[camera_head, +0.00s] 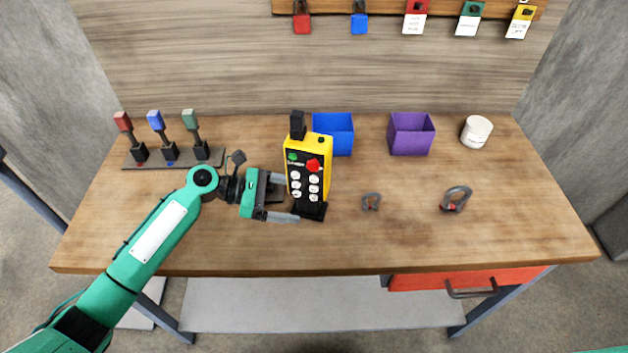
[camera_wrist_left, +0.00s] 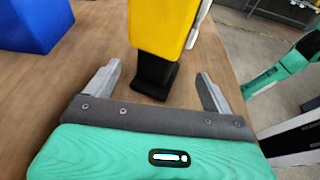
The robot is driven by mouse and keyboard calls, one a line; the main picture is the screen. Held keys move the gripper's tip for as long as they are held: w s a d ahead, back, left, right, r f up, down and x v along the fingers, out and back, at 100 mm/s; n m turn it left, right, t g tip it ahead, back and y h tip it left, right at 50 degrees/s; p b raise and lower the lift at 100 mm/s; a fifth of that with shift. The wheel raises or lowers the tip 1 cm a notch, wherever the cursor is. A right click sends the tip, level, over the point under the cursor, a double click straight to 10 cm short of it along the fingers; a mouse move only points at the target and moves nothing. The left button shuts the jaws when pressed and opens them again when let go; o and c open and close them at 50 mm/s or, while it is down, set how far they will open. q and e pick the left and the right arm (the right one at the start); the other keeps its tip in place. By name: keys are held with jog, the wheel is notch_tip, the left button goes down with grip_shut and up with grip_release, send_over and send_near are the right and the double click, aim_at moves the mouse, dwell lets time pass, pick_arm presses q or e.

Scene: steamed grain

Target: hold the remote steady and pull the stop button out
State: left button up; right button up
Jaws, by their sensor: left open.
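The yellow remote (camera_head: 309,166) stands upright on a black base on the table, with a red stop button (camera_head: 313,165), a green button and several white buttons on its face. In the left wrist view the remote (camera_wrist_left: 165,28) rises between and beyond my fingertips, with its black lower part below it. My left gripper (camera_head: 287,197) is open at the left side of the remote's lower part; in the left wrist view its fingers (camera_wrist_left: 158,80) are spread wide. Whether a finger touches the remote I cannot tell. My right gripper is not in view.
A blue bin (camera_head: 335,133) stands just behind the remote, and a purple bin (camera_head: 410,134) and a white cup (camera_head: 476,131) are further right. Two shackles (camera_head: 371,201) (camera_head: 456,198) lie on the right half. A lever panel (camera_head: 172,154) is at left. The front right table is clear.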

aim_at(304, 202)
pick_arm(q)
jog(key=p+x, duration=0.1)
jog(key=x, duration=0.2)
jog(key=shift+r+p, duration=0.1)
jog(key=shift+p, duration=0.3)
jog(key=shift+d+f, duration=0.2)
jog(key=shift+d, duration=0.25)
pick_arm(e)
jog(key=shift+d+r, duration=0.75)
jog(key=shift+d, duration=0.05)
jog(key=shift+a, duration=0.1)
pick_arm(q)
jog(key=shift+c, duration=0.5)
jog(key=c, duration=1)
jog(key=shift+c, duration=1)
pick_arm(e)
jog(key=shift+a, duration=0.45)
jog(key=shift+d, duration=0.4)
